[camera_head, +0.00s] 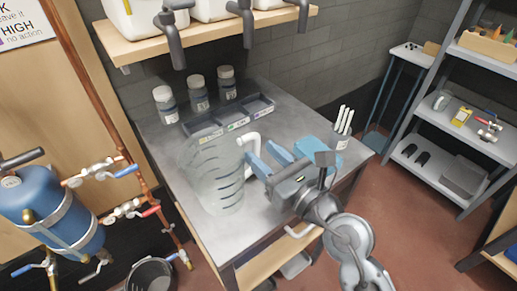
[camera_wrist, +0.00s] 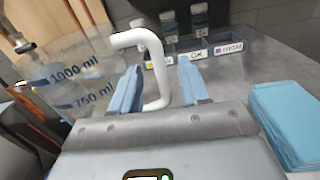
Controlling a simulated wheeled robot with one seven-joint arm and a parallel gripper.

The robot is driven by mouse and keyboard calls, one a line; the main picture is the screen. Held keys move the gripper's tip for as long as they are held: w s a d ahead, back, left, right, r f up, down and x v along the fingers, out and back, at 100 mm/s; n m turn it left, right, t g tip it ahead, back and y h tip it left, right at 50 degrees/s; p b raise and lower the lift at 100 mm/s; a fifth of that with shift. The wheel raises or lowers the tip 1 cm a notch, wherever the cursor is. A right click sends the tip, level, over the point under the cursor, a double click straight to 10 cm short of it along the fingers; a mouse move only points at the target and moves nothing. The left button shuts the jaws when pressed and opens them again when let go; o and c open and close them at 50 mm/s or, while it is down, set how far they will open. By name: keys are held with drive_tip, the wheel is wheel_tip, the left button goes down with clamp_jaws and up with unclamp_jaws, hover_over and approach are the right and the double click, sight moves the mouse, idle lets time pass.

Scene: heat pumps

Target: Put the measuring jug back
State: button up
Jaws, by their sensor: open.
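The measuring jug (camera_head: 214,172) is a large clear jug with dark level lines, standing on the grey bench top. Its white handle (camera_head: 253,150) faces my gripper. My gripper (camera_head: 260,158) is open, its two blue fingers beside the handle. In the wrist view the jug (camera_wrist: 70,80) shows its "1000 ml" and "750 ml" marks at the left. There the handle (camera_wrist: 155,68) rises between the open fingers of my gripper (camera_wrist: 158,90). I cannot tell whether either finger touches it.
Several lidded bottles (camera_head: 197,91) and a labelled divided tray (camera_head: 228,117) stand behind the jug. Folded blue cloths (camera_wrist: 285,120) and a cup of white sticks (camera_head: 342,130) are at the right. A shelf (camera_head: 200,35) with hanging taps overhangs the back.

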drive_tip(key=b+v, duration=0.1)
drive_tip(key=v, duration=0.8)
drive_tip(key=shift+s, duration=0.15)
drive_tip(key=s+d+n+h, duration=0.3)
drive_tip(key=s+d+n, duration=0.1)
drive_tip(key=s+n, duration=0.6)
drive_tip(key=s+d+f+n+h, duration=0.1)
drive_tip(key=s+d+n+h, duration=0.3)
drive_tip(key=s+n, duration=0.5)
drive_tip(key=s+d+n+h, duration=0.3)
drive_tip(key=s+d+n, duration=0.2)
drive_tip(key=s+n, duration=0.5)
drive_tip(key=s, duration=0.2)
drive_tip(key=shift+s+f+n, duration=0.2)
drive_tip(key=shift+s+n, duration=0.05)
drive_tip(key=shift+n, duration=0.05)
